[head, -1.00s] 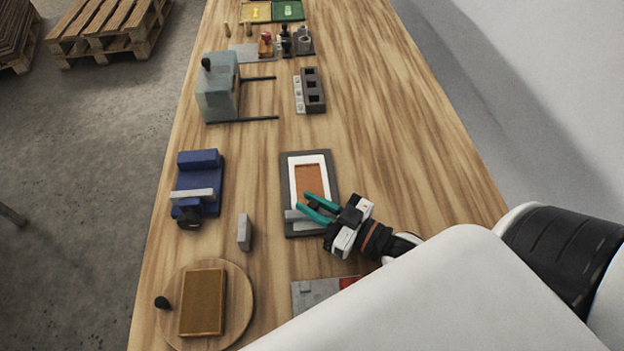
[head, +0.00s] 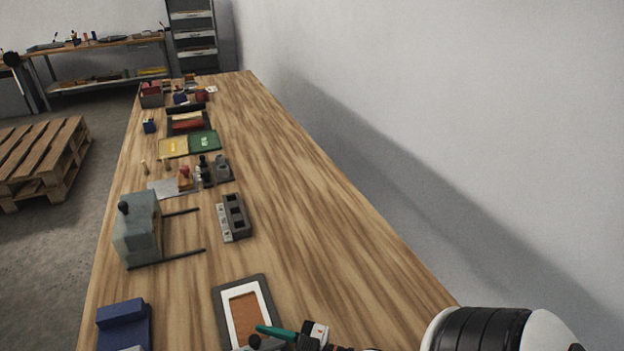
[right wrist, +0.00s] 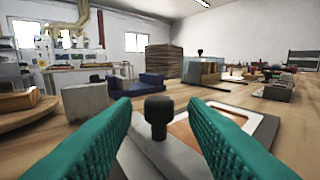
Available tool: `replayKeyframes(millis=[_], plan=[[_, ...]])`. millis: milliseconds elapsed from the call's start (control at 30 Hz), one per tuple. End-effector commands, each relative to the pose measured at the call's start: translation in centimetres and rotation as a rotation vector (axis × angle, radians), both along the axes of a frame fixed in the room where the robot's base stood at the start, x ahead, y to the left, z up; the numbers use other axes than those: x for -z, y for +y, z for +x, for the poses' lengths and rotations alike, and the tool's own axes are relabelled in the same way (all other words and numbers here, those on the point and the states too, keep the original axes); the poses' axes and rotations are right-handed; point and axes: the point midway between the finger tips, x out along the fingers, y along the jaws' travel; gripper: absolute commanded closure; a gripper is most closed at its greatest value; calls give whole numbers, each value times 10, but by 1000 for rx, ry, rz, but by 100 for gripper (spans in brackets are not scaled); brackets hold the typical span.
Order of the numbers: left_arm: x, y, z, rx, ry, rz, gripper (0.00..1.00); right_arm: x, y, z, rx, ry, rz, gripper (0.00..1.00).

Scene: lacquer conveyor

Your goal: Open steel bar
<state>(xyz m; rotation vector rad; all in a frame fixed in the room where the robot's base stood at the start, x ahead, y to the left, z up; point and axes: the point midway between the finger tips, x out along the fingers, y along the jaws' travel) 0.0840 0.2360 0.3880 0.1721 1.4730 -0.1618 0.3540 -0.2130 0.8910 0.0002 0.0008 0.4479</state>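My right gripper (right wrist: 160,104) is open, its two teal fingers spread to either side of a black knob (right wrist: 158,110). Gaps show between the knob and both fingers. The knob stands upright on a flat grey steel bar (right wrist: 150,157), partly hidden by the fingers. The bar lies by a dark-edged frame (head: 222,305) with a white border (head: 236,312) and an orange-brown panel (head: 247,312). In the head view the frame's near end and most of this gripper are cut off at the bottom edge. My left gripper is not in view.
A blue fixture (head: 124,325) stands left of the frame. A grey-green block (head: 138,228) with two dark rods and a dark slotted block (head: 234,214) stand beyond. In the wrist view an upright grey block (right wrist: 86,104) stands left. The table's right side is clear.

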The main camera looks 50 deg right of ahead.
Motion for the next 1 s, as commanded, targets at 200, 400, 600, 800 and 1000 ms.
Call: replayKeyframes(millis=[200,400,600,800,1000], plan=[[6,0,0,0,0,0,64,3,-19,-41,-1,7,-1,60],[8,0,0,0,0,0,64,1,-34,-71,-1,5,0,60],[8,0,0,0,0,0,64,1,-42,-87,0,2,-1,60],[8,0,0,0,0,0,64,0,-43,-89,-1,1,0,60],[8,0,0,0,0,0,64,0,-43,-89,-1,1,0,60]])
